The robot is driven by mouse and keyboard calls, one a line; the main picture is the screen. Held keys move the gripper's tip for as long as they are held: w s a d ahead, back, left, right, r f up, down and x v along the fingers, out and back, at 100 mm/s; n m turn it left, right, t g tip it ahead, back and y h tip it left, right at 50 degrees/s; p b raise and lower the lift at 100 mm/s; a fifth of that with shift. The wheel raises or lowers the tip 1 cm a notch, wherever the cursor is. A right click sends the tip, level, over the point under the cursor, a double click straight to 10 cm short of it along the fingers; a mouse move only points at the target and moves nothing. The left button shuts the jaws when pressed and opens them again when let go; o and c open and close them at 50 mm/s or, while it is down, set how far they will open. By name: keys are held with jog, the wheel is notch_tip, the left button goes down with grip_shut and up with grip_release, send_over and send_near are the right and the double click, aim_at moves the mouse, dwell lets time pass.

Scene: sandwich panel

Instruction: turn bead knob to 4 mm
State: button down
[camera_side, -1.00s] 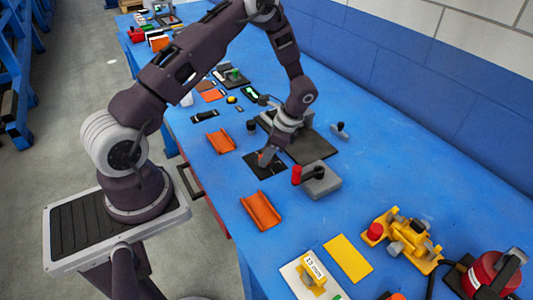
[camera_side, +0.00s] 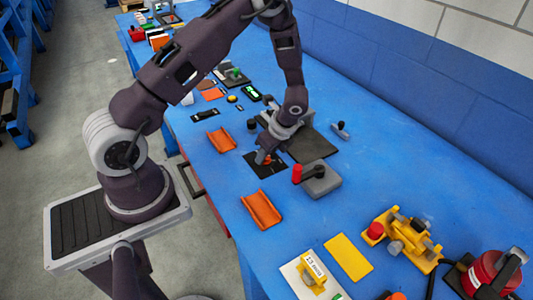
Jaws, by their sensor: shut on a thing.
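My gripper (camera_side: 262,157) points down at a black square plate (camera_side: 278,171) on the blue bench. Its jaws are shut on a small part at the plate, taken to be the bead knob; the jaws hide most of it. A bit of orange-red shows beside the fingertips. The scale and any 4 mm mark are too small to read here.
A grey block with a red-handled lever (camera_side: 320,181) stands close right of the plate. Orange channels lie at the front (camera_side: 261,209) and behind left (camera_side: 221,139). A dark flat panel (camera_side: 314,146) lies behind. A yellow tool (camera_side: 402,237) and yellow sheet (camera_side: 348,257) lie nearer.

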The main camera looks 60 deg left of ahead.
aim_at(273, 167)
dwell(0.4)
jog(key=c, duration=1)
grip_release()
jog(key=v, duration=0.7)
